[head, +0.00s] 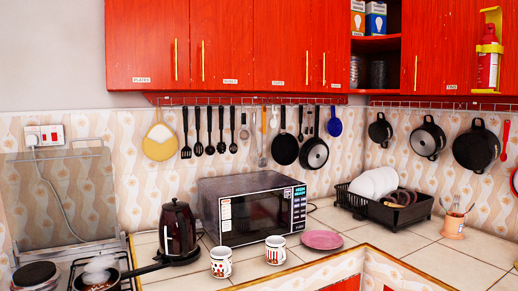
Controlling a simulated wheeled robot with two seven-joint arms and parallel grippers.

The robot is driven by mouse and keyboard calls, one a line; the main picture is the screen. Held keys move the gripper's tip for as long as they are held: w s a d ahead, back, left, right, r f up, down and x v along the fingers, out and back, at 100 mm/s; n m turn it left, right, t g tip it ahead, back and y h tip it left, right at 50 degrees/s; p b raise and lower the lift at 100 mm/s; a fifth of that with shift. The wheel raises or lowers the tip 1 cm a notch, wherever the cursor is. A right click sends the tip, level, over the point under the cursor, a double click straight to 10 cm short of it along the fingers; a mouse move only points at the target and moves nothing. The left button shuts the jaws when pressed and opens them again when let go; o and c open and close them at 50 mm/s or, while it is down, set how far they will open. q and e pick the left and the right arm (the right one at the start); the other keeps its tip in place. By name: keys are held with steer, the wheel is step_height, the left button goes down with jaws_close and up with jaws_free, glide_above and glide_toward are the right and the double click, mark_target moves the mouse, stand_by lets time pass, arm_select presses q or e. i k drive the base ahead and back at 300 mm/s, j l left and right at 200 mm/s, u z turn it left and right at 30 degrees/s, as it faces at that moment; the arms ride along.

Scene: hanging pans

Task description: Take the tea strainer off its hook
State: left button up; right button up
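A rail of hooks (250,100) runs under the red cupboards on the back wall, and several utensils hang from it. A small, slim grey utensil (244,131) hangs right of the black spatulas and ladles; it may be the tea strainer, but it is too small to tell. Beside it hangs a long utensil with an orange upper handle (263,122), whose lower end is metallic. Neither of my grippers is in view.
A microwave (252,208) stands on the counter below the rail, with a black kettle (178,230) to its left. Black pans (285,148) hang right of the utensils. Two mugs (275,250), a pink plate (322,240) and a dish rack (385,208) occupy the counter.

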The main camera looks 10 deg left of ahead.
mark_target(244, 134)
steer(key=i+l+z, duration=0.1)
steer(key=i+l, duration=1.2)
